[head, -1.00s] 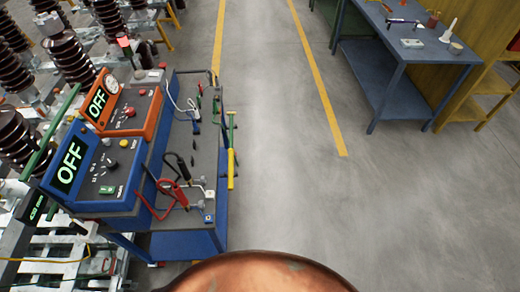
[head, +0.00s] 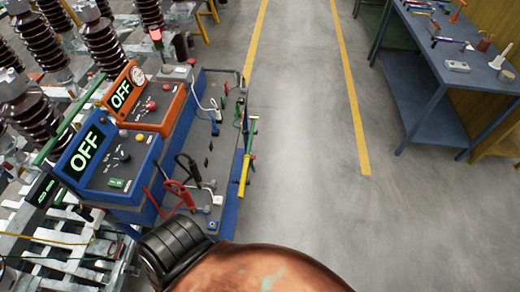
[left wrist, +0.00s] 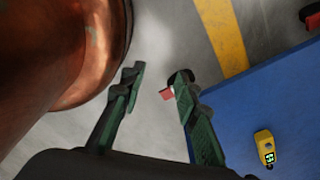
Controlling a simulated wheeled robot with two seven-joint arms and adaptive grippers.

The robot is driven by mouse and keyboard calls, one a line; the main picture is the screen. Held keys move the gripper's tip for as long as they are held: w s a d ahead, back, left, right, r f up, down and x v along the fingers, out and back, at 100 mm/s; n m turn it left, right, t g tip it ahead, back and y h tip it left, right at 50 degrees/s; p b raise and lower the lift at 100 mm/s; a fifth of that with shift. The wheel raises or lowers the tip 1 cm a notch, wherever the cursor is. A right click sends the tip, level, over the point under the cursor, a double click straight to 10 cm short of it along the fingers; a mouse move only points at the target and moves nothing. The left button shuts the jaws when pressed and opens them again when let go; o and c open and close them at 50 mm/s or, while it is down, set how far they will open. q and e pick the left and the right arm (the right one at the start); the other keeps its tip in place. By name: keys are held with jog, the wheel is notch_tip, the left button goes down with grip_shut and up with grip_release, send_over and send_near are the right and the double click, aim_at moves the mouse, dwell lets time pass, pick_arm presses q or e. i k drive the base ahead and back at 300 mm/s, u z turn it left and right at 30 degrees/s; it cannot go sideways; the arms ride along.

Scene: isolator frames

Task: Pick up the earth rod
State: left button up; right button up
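The earth rod (head: 245,165), with a green upper length and a yellow lower length, sits along the right side of the blue trolley (head: 226,215) in the head view. It does not show in the left wrist view. My left gripper (left wrist: 156,82) shows in the left wrist view with its two dark green fingers apart and nothing between them. The floor and a trolley wheel show beyond the fingers. In the head view only a black ribbed part, seemingly of my left arm, shows at the bottom; the fingers are hidden. My right gripper is in neither view.
Two control boxes, blue (head: 100,165) and orange (head: 147,97), read OFF on the trolley. Red and black cable clamps lie beside them. Insulators (head: 60,50) stand at left. A workbench (head: 430,110) stands at right. The floor between is clear. A yellow device (left wrist: 265,147) shows on blue.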

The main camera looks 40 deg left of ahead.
aim_at(246, 158)
jog(key=i, duration=3.15)
jog(key=u, duration=3.75)
